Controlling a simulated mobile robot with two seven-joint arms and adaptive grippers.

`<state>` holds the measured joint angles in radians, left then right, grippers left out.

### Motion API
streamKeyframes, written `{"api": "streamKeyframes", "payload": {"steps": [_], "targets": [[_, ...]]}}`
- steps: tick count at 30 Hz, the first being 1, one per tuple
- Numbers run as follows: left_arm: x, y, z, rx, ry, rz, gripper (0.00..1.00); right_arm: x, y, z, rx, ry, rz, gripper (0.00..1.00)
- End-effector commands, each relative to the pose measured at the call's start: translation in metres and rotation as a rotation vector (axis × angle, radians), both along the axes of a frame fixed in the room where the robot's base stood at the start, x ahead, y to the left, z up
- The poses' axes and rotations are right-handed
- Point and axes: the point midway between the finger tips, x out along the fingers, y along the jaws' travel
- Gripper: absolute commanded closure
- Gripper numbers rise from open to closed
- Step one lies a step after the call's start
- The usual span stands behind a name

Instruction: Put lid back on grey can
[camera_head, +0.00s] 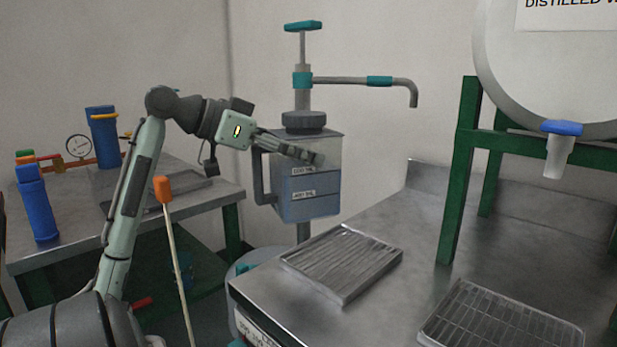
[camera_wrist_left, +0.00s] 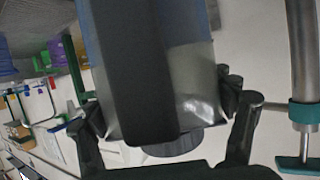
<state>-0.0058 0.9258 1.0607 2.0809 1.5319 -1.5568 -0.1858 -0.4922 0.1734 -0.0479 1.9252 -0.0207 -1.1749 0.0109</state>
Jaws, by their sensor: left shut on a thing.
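In the left wrist view the can (camera_wrist_left: 195,80) appears upside down between the fingers, with the dark handle toward the camera and the lid (camera_wrist_left: 175,146) below. My right gripper is not in view.
A pump with teal handle (camera_head: 303,26) and spout stands behind the can. A metal table (camera_head: 410,225) with grates is right, below a tank with a blue tap (camera_head: 562,128). A left table holds blue cylinders (camera_head: 103,135) and a gauge. An orange-tipped rod (camera_head: 163,188) stands in front.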

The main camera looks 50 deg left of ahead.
Motion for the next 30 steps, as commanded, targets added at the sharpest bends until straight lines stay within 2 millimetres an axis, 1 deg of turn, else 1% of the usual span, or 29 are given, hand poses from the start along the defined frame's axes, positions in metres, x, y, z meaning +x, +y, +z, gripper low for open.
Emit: {"api": "streamKeyframes", "payload": {"steps": [1, 9, 13, 18, 27, 30], "targets": [[0.009, -0.005, -0.004, 0.0, -0.003, -0.001, 0.99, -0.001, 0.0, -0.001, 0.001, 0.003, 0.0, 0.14], [0.055, -0.028, -0.034, 0.0, -0.006, -0.001, 0.99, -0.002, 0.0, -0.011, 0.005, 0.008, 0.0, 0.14], [0.071, -0.036, -0.043, 0.001, -0.009, 0.0, 0.99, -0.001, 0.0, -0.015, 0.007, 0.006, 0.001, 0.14], [0.08, -0.04, -0.05, 0.002, -0.01, 0.001, 0.99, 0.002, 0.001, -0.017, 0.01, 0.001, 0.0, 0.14], [0.081, -0.04, -0.05, 0.001, -0.01, 0.001, 0.99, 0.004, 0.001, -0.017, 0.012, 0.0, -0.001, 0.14], [0.08, -0.041, -0.055, -0.001, -0.008, 0.001, 0.99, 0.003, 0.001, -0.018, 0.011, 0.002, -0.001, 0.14]]}}
